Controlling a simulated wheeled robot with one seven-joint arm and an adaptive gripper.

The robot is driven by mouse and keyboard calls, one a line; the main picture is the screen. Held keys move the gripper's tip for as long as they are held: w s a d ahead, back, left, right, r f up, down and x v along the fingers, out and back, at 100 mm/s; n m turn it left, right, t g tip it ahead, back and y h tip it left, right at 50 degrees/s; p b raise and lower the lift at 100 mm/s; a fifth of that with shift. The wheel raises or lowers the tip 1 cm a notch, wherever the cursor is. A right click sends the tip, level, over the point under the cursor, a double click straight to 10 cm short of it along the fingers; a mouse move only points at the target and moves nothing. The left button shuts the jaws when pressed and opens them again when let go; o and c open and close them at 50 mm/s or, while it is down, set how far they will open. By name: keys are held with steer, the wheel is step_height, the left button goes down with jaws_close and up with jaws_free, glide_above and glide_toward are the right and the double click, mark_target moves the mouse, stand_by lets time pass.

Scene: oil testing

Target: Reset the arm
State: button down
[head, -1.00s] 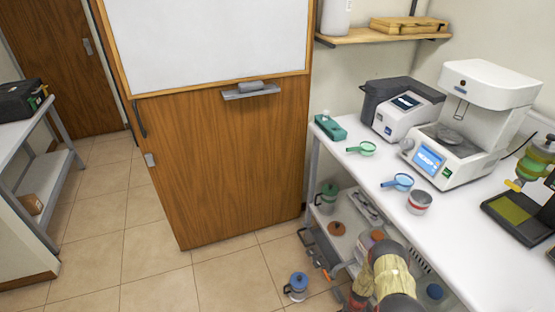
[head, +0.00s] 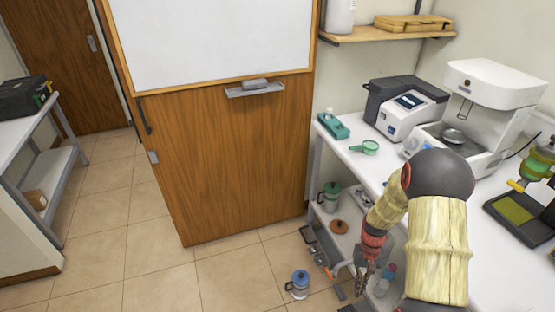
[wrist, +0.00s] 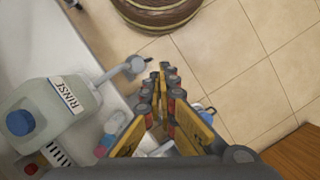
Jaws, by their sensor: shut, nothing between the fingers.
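My gripper (head: 367,278) is in the lower right of the head view, beside the front of the white bench and pointing down. My arm rises above the bench edge and hides part of the benchtop. In the wrist view my gripper's fingers (wrist: 160,75) are together with nothing between them. Tiled floor shows beyond them.
A jug marked RINSE (wrist: 50,110) is left of the fingers in the wrist view. A blue-lidded pot (head: 298,285) stands on the floor.

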steer(key=s+a+r+t, duration=0.3)
steer(key=s+r, duration=0.3)
steer(key=r, duration=0.8)
steer(key=s+a+r+n+t, duration=0.1)
steer(key=s+a+r+t, duration=0.2)
steer(key=r, duration=1.1)
steer(key=s+a+r+n+t+p, duration=0.1)
steer(key=s+a+r+t, duration=0.2)
steer(key=s+r, duration=0.6)
step_height(320, 180, up, 6)
steer(key=shift+a+f+h, duration=0.15)
steer(key=shift+a+h, duration=0.2)
steer(key=shift+h, duration=0.05)
